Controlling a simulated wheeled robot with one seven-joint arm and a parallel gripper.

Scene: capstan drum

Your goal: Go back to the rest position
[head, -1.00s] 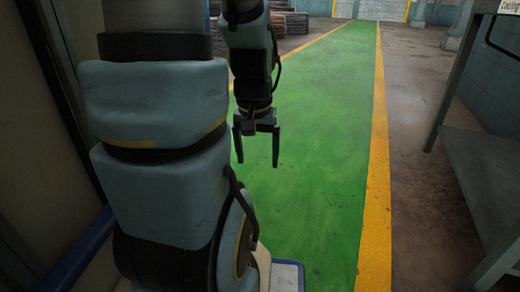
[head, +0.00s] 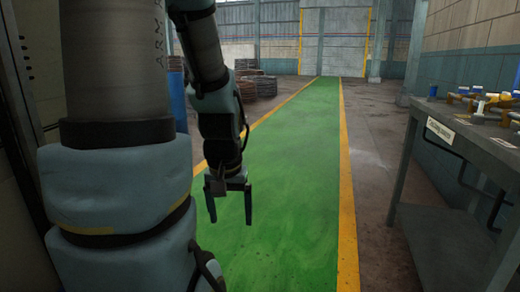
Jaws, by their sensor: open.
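My gripper (head: 230,207) hangs in the left middle of the head view, fingers pointing down over the green walkway (head: 290,180). Its two dark fingers are spread apart with nothing between them. My arm bends above it and fills much of the left side of the view. No object touches the gripper.
A grey workbench (head: 470,150) with several small parts on it stands at the right. Coils (head: 255,86) are stacked at the back left, and a blue drum (head: 177,102) stands behind my arm. The walkway ahead is clear up to the far wall (head: 335,40).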

